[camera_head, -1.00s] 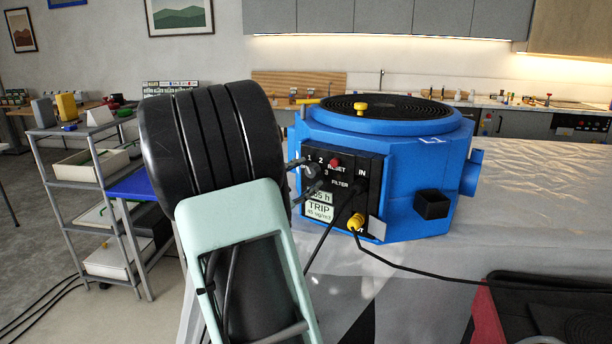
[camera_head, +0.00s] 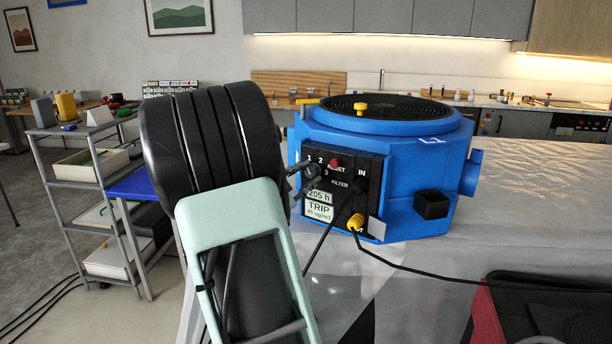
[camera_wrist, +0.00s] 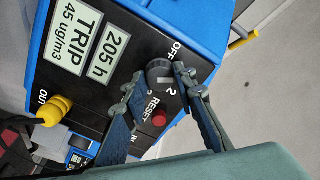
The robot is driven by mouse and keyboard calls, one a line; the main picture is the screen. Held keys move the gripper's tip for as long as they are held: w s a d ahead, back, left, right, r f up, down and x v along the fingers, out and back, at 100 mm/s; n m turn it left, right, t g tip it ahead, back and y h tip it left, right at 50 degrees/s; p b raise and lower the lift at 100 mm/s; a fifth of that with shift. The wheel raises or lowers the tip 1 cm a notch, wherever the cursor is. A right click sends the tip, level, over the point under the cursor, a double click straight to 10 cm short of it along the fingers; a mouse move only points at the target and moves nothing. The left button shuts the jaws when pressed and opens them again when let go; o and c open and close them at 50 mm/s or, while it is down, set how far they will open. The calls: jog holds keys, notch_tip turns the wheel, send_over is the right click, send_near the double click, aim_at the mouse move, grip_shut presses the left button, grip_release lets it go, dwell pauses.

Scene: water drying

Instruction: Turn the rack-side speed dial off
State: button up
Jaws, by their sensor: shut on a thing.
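The blue drying machine (camera_head: 400,150) stands on the covered table with its black control panel facing me. The speed dial (camera_wrist: 160,74) is a dark round knob on that panel, beside the printed OFF and 2 in the wrist view. My gripper (camera_wrist: 158,82) is shut on the dial, with one finger on either side. In the head view my gripper (camera_head: 305,178) is at the panel's left edge, and its fingers hide much of the dial. I cannot tell which mark the dial points to.
A red RESET button (camera_wrist: 159,118) is close to my fingers. Displays (camera_wrist: 78,38) read 205 h and TRIP. A yellow connector (camera_head: 356,223) and black cables hang from the panel. A grey shelf cart (camera_head: 95,210) stands at the left.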

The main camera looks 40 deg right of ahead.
jog(key=shift+r, duration=0.1)
jog(key=shift+r+n+p, duration=0.1)
jog(key=shift+n+p, duration=1)
jog(key=n+p, duration=0.4)
jog(key=shift+n, duration=0.3)
jog(key=n+p, duration=0.3)
jog(key=n, duration=0.1)
jog(key=shift+n+p, duration=0.35)
jog(key=shift+n, duration=0.05)
jog(key=shift+f, duration=0.2)
jog(key=o, duration=1.2)
jog(key=shift+c, duration=0.2)
jog(key=v, duration=1.2)
